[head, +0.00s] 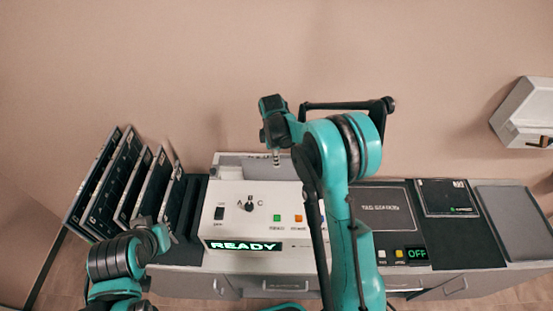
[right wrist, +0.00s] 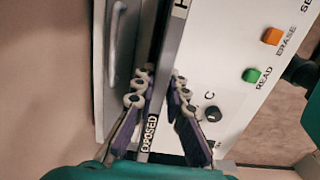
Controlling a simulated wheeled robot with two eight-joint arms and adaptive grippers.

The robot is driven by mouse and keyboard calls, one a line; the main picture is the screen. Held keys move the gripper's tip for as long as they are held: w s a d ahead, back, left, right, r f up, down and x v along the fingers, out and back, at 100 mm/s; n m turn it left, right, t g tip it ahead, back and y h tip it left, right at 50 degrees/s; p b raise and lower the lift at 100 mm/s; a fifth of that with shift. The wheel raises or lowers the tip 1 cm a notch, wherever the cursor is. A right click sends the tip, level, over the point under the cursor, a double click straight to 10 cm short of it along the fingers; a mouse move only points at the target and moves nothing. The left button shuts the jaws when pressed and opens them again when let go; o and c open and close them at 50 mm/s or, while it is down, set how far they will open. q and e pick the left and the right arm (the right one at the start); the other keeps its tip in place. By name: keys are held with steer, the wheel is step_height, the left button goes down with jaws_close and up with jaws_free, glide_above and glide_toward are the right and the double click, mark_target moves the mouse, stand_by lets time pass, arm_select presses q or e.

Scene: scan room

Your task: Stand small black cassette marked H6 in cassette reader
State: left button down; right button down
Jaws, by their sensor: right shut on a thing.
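My right gripper (right wrist: 162,80) is shut on a slim cassette (right wrist: 158,100), seen edge-on in the right wrist view. Its grey edge reads "EXPOSED", and part of a letter like H shows at the top; the rest of the mark is cut off. The cassette reader (head: 232,215) is white, with a lit READY display, a knob and green and orange buttons. In the head view my right gripper (head: 276,157) is over the reader's back part, and the cassette is hard to make out there. Whether the cassette's lower end is in the slot is hidden.
Several dark cassettes lean in a rack (head: 195,215) left of the reader. To the right are a dark panel (head: 385,225) with an OFF display, a flat black cassette (head: 445,198) and a bare grey panel (head: 515,225). A white box (head: 520,110) hangs on the wall.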

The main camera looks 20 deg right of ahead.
steer(key=shift+f+b, duration=0.8)
steer(key=shift+f, duration=0.3)
steer(key=c, duration=1.5)
jaws_free()
steer(key=shift+r, duration=0.1)
steer(key=r, duration=1.2)
steer(key=shift+a, duration=0.35)
step_height(320, 180, up, 6)
steer(key=p, duration=0.4)
